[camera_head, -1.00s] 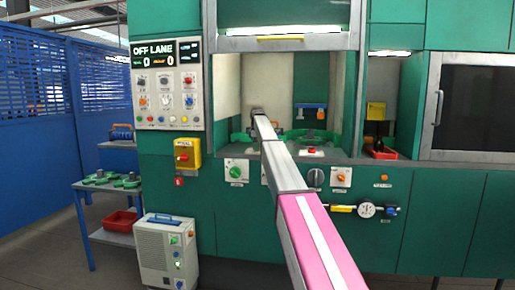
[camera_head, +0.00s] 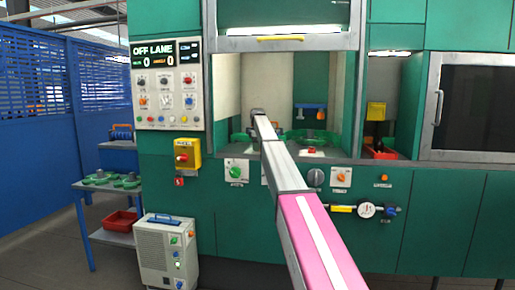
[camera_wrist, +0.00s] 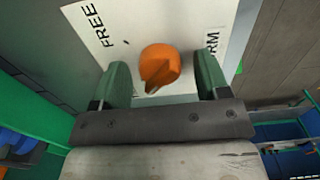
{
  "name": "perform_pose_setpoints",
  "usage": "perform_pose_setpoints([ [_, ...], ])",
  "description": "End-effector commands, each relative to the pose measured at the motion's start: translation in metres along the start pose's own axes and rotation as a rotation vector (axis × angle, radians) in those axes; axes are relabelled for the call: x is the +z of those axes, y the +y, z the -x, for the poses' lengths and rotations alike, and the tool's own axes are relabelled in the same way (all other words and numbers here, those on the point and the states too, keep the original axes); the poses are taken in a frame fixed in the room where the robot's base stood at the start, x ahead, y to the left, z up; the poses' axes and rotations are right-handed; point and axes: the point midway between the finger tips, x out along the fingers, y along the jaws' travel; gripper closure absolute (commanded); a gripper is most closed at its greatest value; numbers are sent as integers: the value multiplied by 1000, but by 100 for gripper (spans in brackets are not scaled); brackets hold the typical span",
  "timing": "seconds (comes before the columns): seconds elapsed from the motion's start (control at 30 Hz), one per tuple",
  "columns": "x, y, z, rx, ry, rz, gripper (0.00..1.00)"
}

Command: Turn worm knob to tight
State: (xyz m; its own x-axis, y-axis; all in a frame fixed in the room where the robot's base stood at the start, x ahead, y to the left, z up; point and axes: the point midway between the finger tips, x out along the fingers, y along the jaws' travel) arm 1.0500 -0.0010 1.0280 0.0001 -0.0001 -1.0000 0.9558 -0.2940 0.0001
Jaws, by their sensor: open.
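In the wrist view an orange knob (camera_wrist: 160,66) sits on a white plate (camera_wrist: 185,18). The plate reads FREE on the left and a partly hidden word ending in RM on the right. The word "tight" does not show. A dark notch shows on the knob's lower side. My gripper (camera_wrist: 163,72) is open, with one green finger on each side of the knob and a visible gap to both. In the head view my arm reaches into the open bay of the green machine (camera_head: 400,235), and the knob cannot be made out there.
The bay has side walls around my arm, with green round fixtures (camera_head: 318,138) on its floor. A control panel (camera_head: 166,85) and a yellow switch box (camera_head: 187,154) are at left. A gauge (camera_head: 366,210) is below right. A red tray (camera_head: 381,153) stands in the right niche.

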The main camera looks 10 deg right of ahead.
Motion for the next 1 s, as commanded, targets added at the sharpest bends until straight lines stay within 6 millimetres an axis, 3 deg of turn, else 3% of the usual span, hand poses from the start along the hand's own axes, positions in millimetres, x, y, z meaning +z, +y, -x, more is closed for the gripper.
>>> perform_pose_setpoints([
  [0.27, 0, 1, 15, 0, 0, 0, 31],
  [0.73, 0, 1, 95, 1, 0, 0, 31],
  [1.0, 0, 0, 108, 0, 0, 0, 31],
])
